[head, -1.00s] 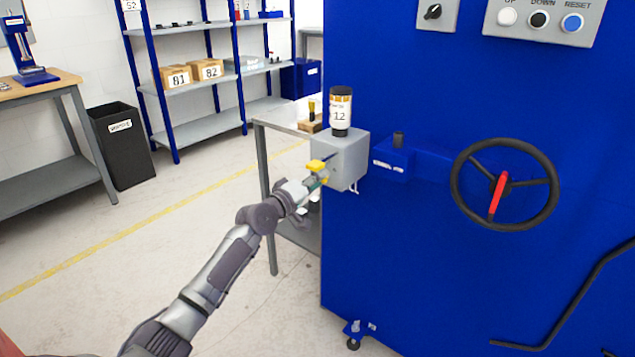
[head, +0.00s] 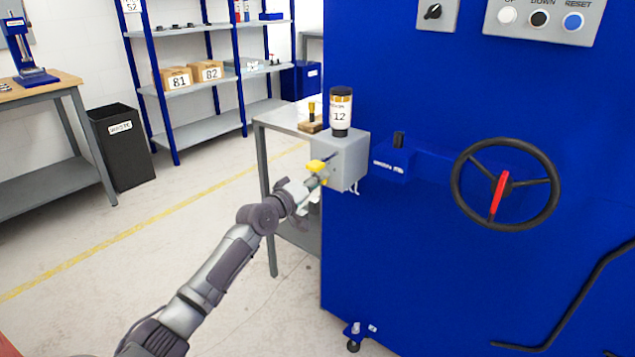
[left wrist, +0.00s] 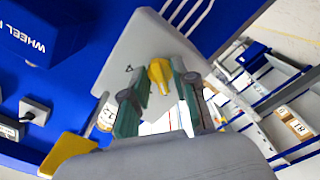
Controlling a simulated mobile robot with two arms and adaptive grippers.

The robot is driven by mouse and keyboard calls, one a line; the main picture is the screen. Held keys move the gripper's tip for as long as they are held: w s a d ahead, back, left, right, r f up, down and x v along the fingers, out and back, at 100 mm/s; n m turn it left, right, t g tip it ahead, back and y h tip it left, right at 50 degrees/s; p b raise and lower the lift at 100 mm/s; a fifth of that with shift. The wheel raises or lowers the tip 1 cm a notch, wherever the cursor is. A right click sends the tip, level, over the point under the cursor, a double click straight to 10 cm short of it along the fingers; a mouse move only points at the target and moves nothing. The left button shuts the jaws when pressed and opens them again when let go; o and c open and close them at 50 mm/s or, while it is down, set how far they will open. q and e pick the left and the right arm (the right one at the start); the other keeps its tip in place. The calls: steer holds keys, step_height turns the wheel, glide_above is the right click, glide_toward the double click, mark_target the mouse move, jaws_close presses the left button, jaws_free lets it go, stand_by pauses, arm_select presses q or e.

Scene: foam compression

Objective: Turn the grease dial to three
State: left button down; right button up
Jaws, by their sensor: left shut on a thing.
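The grease box (head: 351,158) is a grey housing on the side of the blue machine, with a dark-capped bottle labelled 12 (head: 340,112) on top. My left gripper (head: 316,183) is at the box's front face. In the left wrist view, its green-padded fingers (left wrist: 160,100) stand on both sides of the yellow dial (left wrist: 160,74) and are shut on it. A dark mark shows on the grey face beside the dial; the scale and number set cannot be read. A yellow part (head: 318,165) shows just above the fingers in the head view. My right gripper is out of view.
The blue machine (head: 420,270) fills the right side, with a black handwheel (head: 506,185) and a blue block with a dark knob (head: 392,160). A grey table (head: 285,120) stands behind the box. Shelves and a black bin (head: 122,150) are farther back; open floor lies left.

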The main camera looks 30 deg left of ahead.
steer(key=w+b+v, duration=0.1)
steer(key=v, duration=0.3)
arm_select(q)
steer(key=shift+f+m+p, duration=0.2)
steer(key=shift+m+p, duration=1.3)
steer(key=shift+m, duration=6)
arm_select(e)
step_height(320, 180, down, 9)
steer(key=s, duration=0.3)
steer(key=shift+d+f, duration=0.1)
arm_select(q)
steer(key=c, duration=1.2)
jaws_free()
steer(key=shift+c, duration=0.2)
steer(key=shift+r, duration=0.1)
steer(key=shift+s, duration=0.1)
